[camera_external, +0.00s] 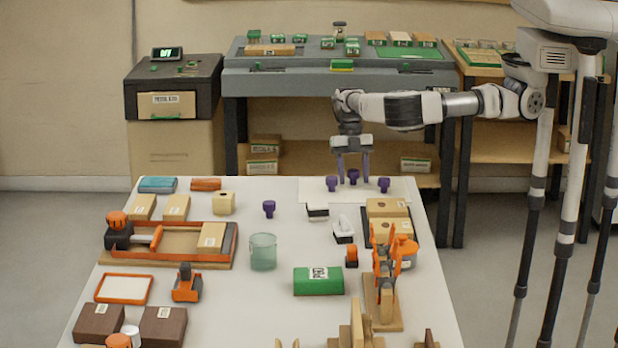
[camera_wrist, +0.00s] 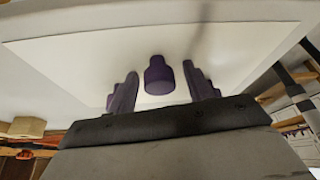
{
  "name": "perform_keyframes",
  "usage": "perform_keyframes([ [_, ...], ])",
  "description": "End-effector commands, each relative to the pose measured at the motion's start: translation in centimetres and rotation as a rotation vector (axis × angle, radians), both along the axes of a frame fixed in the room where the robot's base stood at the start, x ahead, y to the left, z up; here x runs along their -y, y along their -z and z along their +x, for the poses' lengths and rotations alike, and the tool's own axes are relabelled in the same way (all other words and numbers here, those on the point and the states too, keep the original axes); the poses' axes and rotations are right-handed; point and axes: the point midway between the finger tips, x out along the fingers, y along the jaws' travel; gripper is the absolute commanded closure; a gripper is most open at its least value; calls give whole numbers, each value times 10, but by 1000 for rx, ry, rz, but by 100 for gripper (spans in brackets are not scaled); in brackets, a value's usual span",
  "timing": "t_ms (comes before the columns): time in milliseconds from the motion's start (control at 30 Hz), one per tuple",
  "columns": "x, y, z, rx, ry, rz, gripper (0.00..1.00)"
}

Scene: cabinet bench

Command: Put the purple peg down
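My gripper (camera_external: 353,178) points down over the far end of the table, with its two fingers spread. A purple peg (camera_external: 353,174) stands upright between the fingers on a white sheet (camera_external: 362,195). In the wrist view the peg (camera_wrist: 158,75) sits midway between the fingertips (camera_wrist: 160,85), with a visible gap on both sides. Another purple peg (camera_external: 269,208) stands apart on the table, farther left.
A clear glass jar (camera_external: 263,252) and a green box (camera_external: 318,281) stand nearer the camera. Black-and-white items (camera_external: 343,229) and tan blocks (camera_external: 388,207) lie just nearer than the sheet. An orange-edged tray (camera_external: 170,258) fills the left side. Bare table surrounds the lone peg.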

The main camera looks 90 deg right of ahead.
Motion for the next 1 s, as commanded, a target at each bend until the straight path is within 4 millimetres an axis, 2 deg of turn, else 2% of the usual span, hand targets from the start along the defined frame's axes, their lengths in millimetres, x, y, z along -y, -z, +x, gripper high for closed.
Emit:
perform_keyframes([
  [200,0,-1,0,0,0,0,49],
  [367,4,-11,2,4,1,0,49],
  [733,34,-82,7,4,1,1,49],
  [900,42,-105,9,3,-1,1,49],
  [1000,45,-111,9,1,0,0,49],
])
